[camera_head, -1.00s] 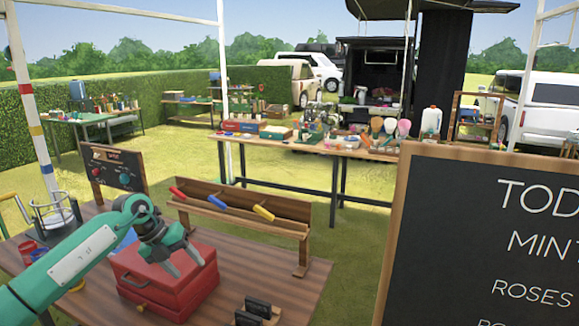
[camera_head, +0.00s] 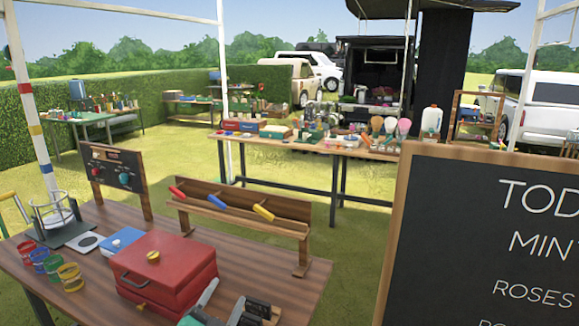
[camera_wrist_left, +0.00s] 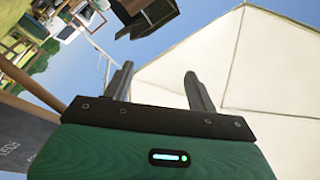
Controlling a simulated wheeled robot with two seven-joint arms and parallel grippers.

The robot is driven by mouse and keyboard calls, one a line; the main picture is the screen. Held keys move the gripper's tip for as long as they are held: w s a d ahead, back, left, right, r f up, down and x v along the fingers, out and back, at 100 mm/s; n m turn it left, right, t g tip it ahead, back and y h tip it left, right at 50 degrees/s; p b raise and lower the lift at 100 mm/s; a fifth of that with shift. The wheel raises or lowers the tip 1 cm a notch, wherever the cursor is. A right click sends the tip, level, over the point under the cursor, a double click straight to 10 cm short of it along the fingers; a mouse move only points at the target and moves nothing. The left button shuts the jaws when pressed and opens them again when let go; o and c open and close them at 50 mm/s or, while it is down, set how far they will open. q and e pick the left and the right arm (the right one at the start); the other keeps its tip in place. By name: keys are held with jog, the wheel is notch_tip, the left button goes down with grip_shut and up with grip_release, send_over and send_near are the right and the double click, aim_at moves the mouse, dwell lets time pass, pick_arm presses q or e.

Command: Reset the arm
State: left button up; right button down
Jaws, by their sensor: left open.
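My left gripper (camera_head: 220,306) shows only in part at the bottom edge of the head view, just right of and in front of the red box. In the left wrist view its two dark fingers (camera_wrist_left: 159,72) stand apart with nothing between them, against the pale canopy and sky. The rest of my left arm is out of the head view. My right gripper is in neither view.
A red box (camera_head: 165,268) sits on the wooden table (camera_head: 265,270). Several coloured cups (camera_head: 69,277) stand at the left, with a blue box (camera_head: 121,241) behind. A dark holder (camera_head: 258,307) is close beside the gripper. A chalkboard (camera_head: 490,240) blocks the right.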

pick_arm(q)
jog(key=s+a+f+n+g+y, duration=0.3)
jog(key=s+a+f+n+g, duration=0.1)
jog(key=s+f, duration=0.25)
jog(key=s+a+f+n+g+y, duration=0.35)
jog(key=s+f, duration=0.25)
jog(key=f, duration=0.2)
jog(key=s+a+f+n+g, duration=0.1)
jog(key=s+f+g, duration=0.3)
jog(key=s, duration=0.6)
jog(key=s+f+n+g, duration=0.1)
jog(key=s+f+g, duration=0.3)
jog(key=s, duration=0.6)
notch_tip(320, 180, down, 28)
jog(key=g, duration=0.2)
jog(key=s+a+f, duration=0.1)
jog(key=s+f, duration=0.9)
jog(key=s+a+f+g, duration=0.1)
jog(key=s+a+f, duration=0.1)
jog(key=s+f, duration=0.7)
notch_tip(320, 180, down, 2)
jog(key=shift+s+a+f+p, duration=0.1)
jog(key=shift+s+a+p, duration=0.15)
jog(key=shift+s+p, duration=0.15)
